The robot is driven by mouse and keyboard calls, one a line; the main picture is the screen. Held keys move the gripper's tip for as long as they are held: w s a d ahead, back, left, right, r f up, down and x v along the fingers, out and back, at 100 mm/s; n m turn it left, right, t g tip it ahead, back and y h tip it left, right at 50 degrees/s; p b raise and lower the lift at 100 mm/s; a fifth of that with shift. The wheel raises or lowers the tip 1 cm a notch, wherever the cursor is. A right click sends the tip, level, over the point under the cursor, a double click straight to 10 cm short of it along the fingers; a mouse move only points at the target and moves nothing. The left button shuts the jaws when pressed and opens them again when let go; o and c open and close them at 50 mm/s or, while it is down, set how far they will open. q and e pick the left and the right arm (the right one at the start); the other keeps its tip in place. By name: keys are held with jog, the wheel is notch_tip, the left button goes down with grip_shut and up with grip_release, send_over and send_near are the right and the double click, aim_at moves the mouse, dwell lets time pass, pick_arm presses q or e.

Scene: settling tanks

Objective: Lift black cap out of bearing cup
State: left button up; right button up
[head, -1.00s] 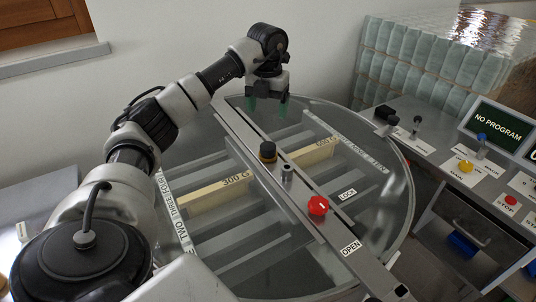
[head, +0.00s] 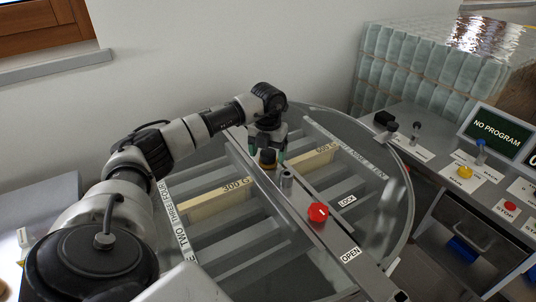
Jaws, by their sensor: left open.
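The black cap (head: 268,155) stands upright on the metal beam that crosses the round tank. Its lower part is a brownish-gold ring, and I cannot clearly make out the bearing cup around or under it. My left gripper (head: 267,156) points down over the cap, with its green-tipped fingers apart, one on each side of it. Whether the fingers touch the cap cannot be told. My right gripper does not show.
A metal post (head: 286,178) and a red knob (head: 317,212) stand on the same beam, nearer me. Pale bars marked 300 G (head: 213,200) and 500 G (head: 312,160) lie in the tank. A control desk (head: 440,165) with buttons is at the right.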

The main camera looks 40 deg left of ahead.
pick_arm(q)
jog(key=shift+f, duration=0.2)
jog(key=c, duration=1)
jog(key=shift+r, duration=0.1)
